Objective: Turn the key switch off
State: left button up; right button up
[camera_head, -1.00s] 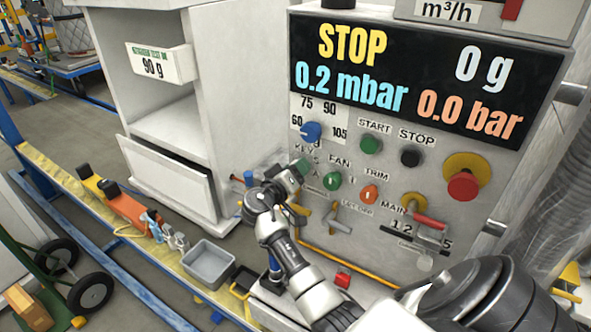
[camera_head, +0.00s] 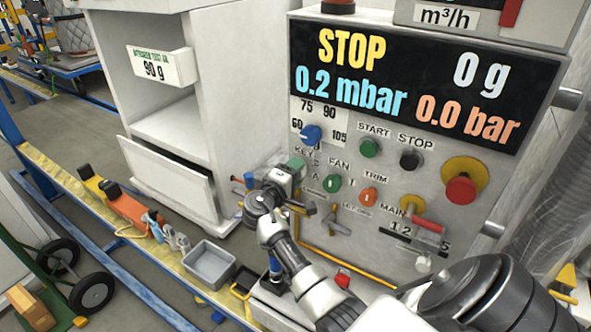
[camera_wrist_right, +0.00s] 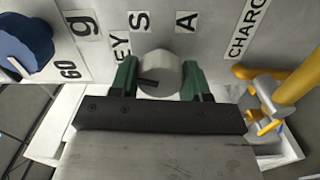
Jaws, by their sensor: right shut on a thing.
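The key switch (camera_wrist_right: 160,72) is a round, pale grey knob with a dark slot on the panel under the "KEY" label. In the wrist view it sits between the two green fingers of my right gripper (camera_wrist_right: 160,80), which is shut on it. In the head view my right gripper (camera_head: 297,166) is at the panel's left side, below the blue dial, and covers the key switch. The exact angle of the key is hard to tell. My left gripper is not in view.
The panel (camera_head: 446,150) has a blue dial (camera_head: 311,134), a green START button (camera_head: 371,147), a black STOP button (camera_head: 411,158), a green FAN knob (camera_head: 332,183), an orange TRIM knob (camera_head: 368,196) and a red mushroom button (camera_head: 461,188). Yellow pipework runs below the gripper.

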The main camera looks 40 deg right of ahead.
jog(key=shift+n+p, duration=0.65)
jog(key=shift+n, duration=0.95)
jog(key=shift+f, duration=0.1)
jog(key=o, duration=0.9)
jog(key=b+v, duration=0.3)
jog(key=v, duration=0.7)
jog(key=shift+a, duration=0.4)
jog(key=shift+s, duration=0.1)
